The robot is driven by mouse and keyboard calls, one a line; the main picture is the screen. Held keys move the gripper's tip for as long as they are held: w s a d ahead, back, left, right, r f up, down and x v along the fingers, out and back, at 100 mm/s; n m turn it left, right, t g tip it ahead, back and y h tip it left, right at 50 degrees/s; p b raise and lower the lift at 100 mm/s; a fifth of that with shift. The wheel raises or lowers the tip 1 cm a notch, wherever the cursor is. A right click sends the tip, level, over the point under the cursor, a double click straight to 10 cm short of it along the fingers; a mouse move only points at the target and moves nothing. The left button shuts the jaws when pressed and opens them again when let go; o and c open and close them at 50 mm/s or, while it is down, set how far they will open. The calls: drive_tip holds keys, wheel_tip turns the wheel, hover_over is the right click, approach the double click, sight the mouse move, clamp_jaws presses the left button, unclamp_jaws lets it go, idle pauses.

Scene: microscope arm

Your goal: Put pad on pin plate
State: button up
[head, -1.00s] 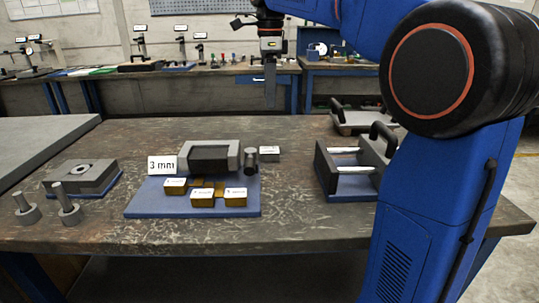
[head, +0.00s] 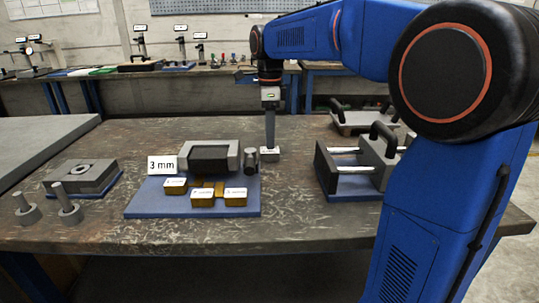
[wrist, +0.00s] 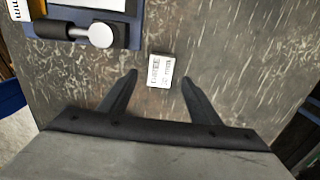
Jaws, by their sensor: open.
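A small grey block with a white label (head: 270,154) lies on the bench right of the blue mat; it also shows in the wrist view (wrist: 160,70). Its label is too small to read. My gripper (head: 270,146) points down at this block. In the wrist view my open gripper (wrist: 160,77) has one finger on each side of the block, with gaps on both sides. Several gold blocks with white labels (head: 203,198) lie on the blue mat (head: 150,206).
Two grey pins on round bases (head: 68,207) stand front left. A fixture with metal rods (head: 350,170) stands right.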

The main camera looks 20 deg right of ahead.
sight(269, 154)
drive_tip(key=shift+f, duration=2.6)
clamp_jaws()
drive_tip(key=shift+r, duration=0.15)
